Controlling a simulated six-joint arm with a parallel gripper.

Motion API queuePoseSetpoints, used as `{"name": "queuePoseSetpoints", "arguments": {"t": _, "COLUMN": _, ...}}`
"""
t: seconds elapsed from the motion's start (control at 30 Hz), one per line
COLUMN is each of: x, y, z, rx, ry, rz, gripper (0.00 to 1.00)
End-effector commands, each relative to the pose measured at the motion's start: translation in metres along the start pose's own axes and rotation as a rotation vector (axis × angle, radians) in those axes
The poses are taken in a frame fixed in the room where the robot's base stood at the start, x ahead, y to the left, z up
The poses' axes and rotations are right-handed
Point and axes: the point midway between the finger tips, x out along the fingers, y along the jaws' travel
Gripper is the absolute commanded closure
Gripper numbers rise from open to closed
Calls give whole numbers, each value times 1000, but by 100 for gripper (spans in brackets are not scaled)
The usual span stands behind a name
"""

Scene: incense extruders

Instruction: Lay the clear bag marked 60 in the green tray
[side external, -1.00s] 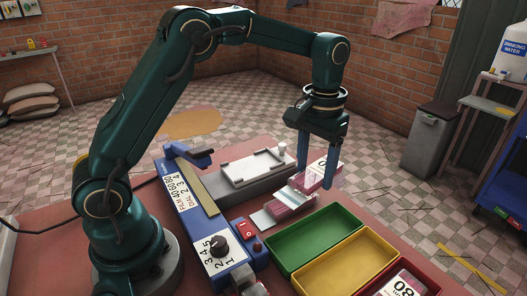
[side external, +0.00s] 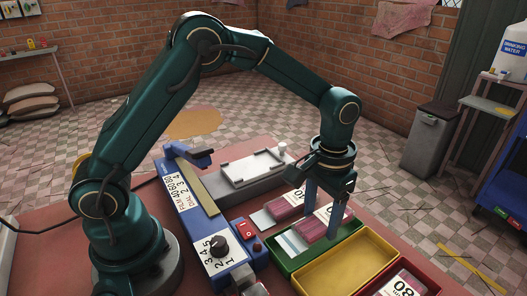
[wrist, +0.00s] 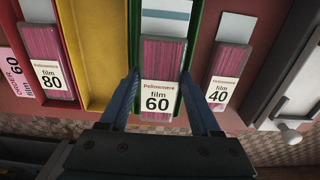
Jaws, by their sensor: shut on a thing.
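The clear bag marked 60 (side external: 312,228) holds pinkish-purple sticks and has a white label. It also shows in the wrist view (wrist: 157,98), with its label toward me. My gripper (side external: 321,223) is shut on it, one blue finger along each side, as the wrist view (wrist: 160,75) also shows. The bag lies lengthwise within the walls of the green tray (side external: 316,255). In the wrist view the tray's green walls (wrist: 195,40) run on both sides of it. I cannot tell whether the bag touches the tray floor.
A similar bag marked 40 (wrist: 222,75) lies just outside the green tray. A yellow tray (side external: 350,262) stands beside the green one, then a red tray (wrist: 62,20) with a bag marked 80 (wrist: 48,62). A blue sealer (side external: 205,225) with a dial is at the left.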

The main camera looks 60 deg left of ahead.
Motion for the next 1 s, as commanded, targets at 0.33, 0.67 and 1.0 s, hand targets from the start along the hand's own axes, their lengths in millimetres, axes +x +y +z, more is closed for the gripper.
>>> {"name": "queuePoseSetpoints", "arguments": {"t": 0.33, "x": 3, "y": 0, "z": 0, "rx": 0, "ry": 0, "rz": 0, "gripper": 100}}
{"name": "queuePoseSetpoints", "arguments": {"t": 0.67, "x": 3, "y": 0, "z": 0, "rx": 0, "ry": 0, "rz": 0, "gripper": 1}}
{"name": "queuePoseSetpoints", "arguments": {"t": 1.0, "x": 3, "y": 0, "z": 0, "rx": 0, "ry": 0, "rz": 0, "gripper": 1}}
